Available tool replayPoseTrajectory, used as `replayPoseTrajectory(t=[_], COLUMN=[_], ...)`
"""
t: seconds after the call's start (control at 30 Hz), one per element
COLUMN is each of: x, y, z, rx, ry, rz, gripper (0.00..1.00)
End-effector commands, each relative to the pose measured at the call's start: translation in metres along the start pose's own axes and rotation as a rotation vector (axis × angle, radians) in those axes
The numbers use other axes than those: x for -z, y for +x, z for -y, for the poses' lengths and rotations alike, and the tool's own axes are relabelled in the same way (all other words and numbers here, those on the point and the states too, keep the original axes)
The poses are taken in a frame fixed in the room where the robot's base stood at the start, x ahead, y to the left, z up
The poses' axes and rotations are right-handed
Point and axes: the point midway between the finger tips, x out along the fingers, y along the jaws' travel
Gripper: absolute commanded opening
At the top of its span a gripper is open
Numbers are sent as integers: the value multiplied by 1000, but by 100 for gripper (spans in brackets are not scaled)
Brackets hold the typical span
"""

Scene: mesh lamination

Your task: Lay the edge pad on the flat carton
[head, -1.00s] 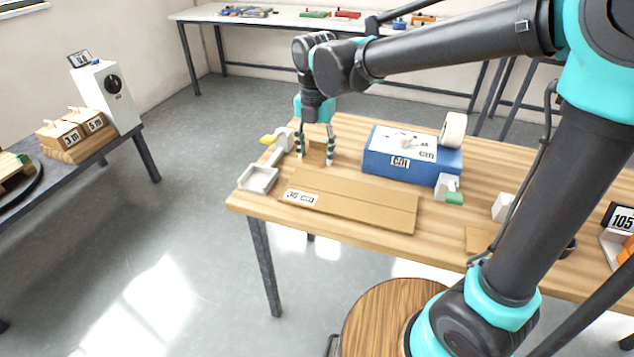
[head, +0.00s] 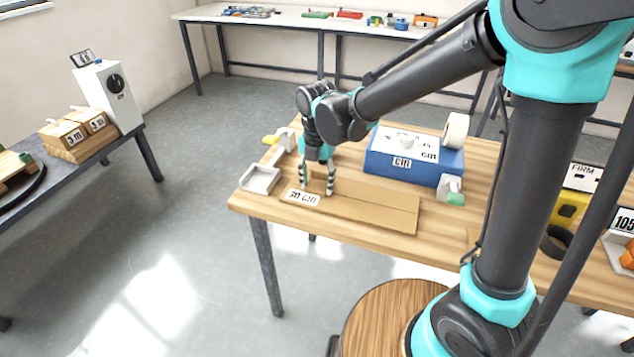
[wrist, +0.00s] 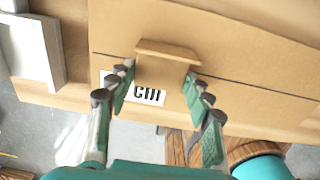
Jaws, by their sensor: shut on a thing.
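The flat carton (head: 375,203) is a brown cardboard sheet with a printed label, lying near the front edge of the wooden table. My gripper (head: 317,187) is over the left part of the carton, pointing down. It is shut on the edge pad (wrist: 165,70), a small brown cardboard piece with a raised lip, held between the two fingers. In the wrist view the pad is above the carton (wrist: 220,35) and partly covers its label. I cannot tell whether the pad touches the carton.
A blue box (head: 413,167) with a white top and a tape roll (head: 456,128) stands behind the carton. A small white tray (head: 260,179) is just left of it. The table's front edge is close to the carton.

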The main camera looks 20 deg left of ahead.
Motion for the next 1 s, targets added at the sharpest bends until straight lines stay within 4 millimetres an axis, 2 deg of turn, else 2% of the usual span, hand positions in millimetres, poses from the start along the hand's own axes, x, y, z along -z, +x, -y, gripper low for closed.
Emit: replayPoseTrajectory(t=[0.13,0.17,0.3,0.6,0.73,0.87,1.0], x=[0,0,0,0,0,0,0], y=[3,3,2,2,-6,-24,-51], z=[0,0,0,0,0,0,0], rx=[0,0,0,0,0,0,0], ry=[0,0,0,0,0,0,0], rz=[0,0,0,0,0,0,0], gripper=[31,54,72,72,72,72,72])
